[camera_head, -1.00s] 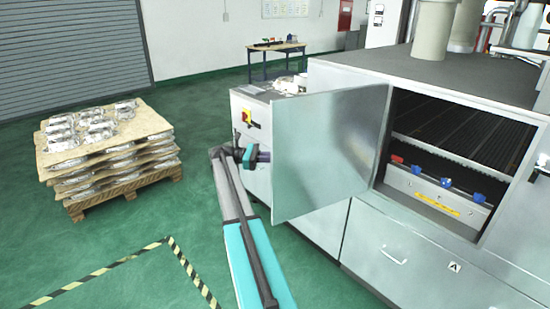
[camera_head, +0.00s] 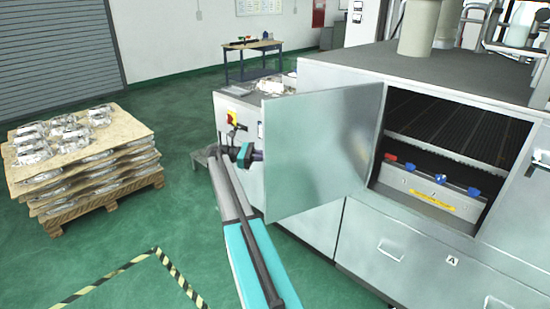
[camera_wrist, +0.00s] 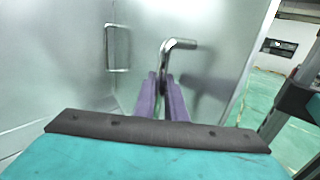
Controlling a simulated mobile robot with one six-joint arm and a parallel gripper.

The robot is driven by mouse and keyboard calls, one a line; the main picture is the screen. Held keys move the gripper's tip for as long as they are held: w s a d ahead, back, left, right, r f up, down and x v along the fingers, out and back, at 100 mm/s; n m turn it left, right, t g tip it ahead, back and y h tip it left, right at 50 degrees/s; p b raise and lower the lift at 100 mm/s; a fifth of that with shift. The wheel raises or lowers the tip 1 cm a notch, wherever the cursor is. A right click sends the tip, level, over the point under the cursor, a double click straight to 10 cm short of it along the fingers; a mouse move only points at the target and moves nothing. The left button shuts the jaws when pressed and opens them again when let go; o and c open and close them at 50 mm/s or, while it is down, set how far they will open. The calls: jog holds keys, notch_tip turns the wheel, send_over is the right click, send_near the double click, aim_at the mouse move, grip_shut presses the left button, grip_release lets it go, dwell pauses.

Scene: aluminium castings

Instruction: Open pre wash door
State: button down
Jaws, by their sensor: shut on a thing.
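The pre wash door (camera_head: 318,150) is a flat grey metal panel, swung well out from the machine on its hinge at the right. The opening behind it (camera_head: 455,135) shows a dark ribbed interior. In the wrist view, the door (camera_wrist: 215,80) fills the middle and right. My gripper (camera_wrist: 165,85) has two purple fingers shut on the door's bent metal handle (camera_wrist: 180,44). In the head view, my gripper (camera_head: 256,155) is at the door's left edge, with its fingertips and the handle hidden behind the door.
A cabinet with a yellow and red switch (camera_head: 231,117) stands close behind my wrist. A pallet stacked with castings (camera_head: 80,165) is on the floor at left.

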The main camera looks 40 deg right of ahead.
aim_at(277, 154)
jog(key=shift+d+r, duration=0.15)
jog(key=shift+d, duration=0.05)
jog(key=c, duration=1.8)
grip_release()
jog(key=shift+a, duration=0.1)
jog(key=shift+w+a, duration=0.15)
jog(key=shift+a, duration=0.05)
notch_tip(277, 154, up, 3)
jog(key=b, duration=0.3)
jog(key=shift+b, duration=0.35)
jog(key=b, duration=0.5)
jog(key=shift+s+a+r, duration=0.1)
jog(key=shift+s+a, duration=0.25)
jog(key=shift+s, duration=0.05)
jog(key=b, duration=0.5)
jog(key=shift+s+a, duration=0.25)
jog(key=shift+s, duration=0.15)
jog(key=s+a+b, duration=0.1)
jog(key=b, duration=0.6)
jog(key=shift+s+a+r, duration=0.1)
jog(key=shift+s+a, duration=0.15)
jog(key=shift+s, duration=0.1)
